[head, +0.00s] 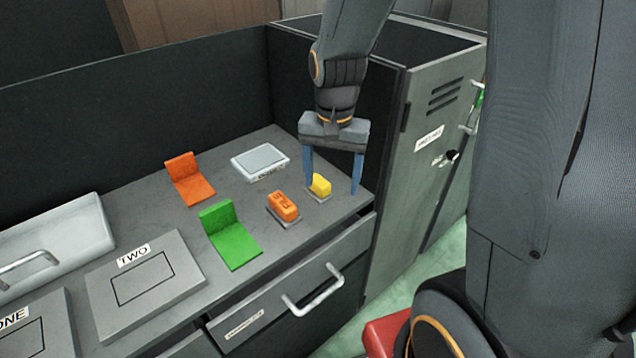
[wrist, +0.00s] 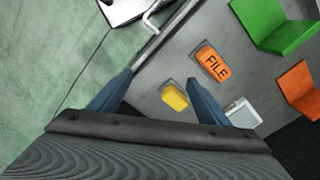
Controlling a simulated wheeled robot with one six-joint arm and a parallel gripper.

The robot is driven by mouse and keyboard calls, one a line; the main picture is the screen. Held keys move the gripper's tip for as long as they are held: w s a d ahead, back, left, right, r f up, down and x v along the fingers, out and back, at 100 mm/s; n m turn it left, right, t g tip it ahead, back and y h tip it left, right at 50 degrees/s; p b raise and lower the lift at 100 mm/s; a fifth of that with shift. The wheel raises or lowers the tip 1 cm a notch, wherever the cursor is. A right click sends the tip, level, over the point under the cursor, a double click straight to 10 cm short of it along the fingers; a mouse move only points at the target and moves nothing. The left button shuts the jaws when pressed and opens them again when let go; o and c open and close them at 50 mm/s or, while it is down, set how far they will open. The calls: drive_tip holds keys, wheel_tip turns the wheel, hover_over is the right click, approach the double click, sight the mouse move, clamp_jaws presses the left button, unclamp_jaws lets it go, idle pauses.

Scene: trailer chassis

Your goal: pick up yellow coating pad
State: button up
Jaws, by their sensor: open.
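The yellow coating pad (head: 320,185) is a small yellow block on a grey base on the grey worktop, near its right end. It also shows in the wrist view (wrist: 174,97), between the two fingers and a little beyond them. My gripper (head: 333,188) is open and empty, pointing down. In the head view its blue fingers appear on either side of the pad, the left finger close to it. I cannot tell the exact height of the fingertips over the worktop.
An orange block marked FILE (head: 284,206) sits close beside the pad. Green (head: 230,235) and orange (head: 190,180) angled pieces and a grey-white labelled box (head: 260,162) stand nearby. A dark panel rises behind; a grey cabinet (head: 440,150) stands right. A drawer handle (head: 313,291) juts out in front.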

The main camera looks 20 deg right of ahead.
sight(319, 180)
drive_tip(key=w+m, duration=0.2)
drive_tip(key=w+m+p, duration=0.1)
drive_tip(key=w+m, duration=0.1)
drive_tip(key=w, duration=0.1)
drive_tip(key=w+m, duration=0.2)
drive_tip(key=w, duration=0.1)
drive_tip(key=shift+w+f+m+p, duration=0.2)
drive_tip(key=shift+f+m+p, duration=0.1)
drive_tip(key=shift+p, duration=0.1)
drive_tip(key=shift+w+f, duration=0.15)
drive_tip(key=shift+f, duration=0.3)
drive_tip(key=shift+f+p, duration=1.25)
drive_tip(key=shift+f, duration=2.2)
drive_tip(key=c, duration=1.2)
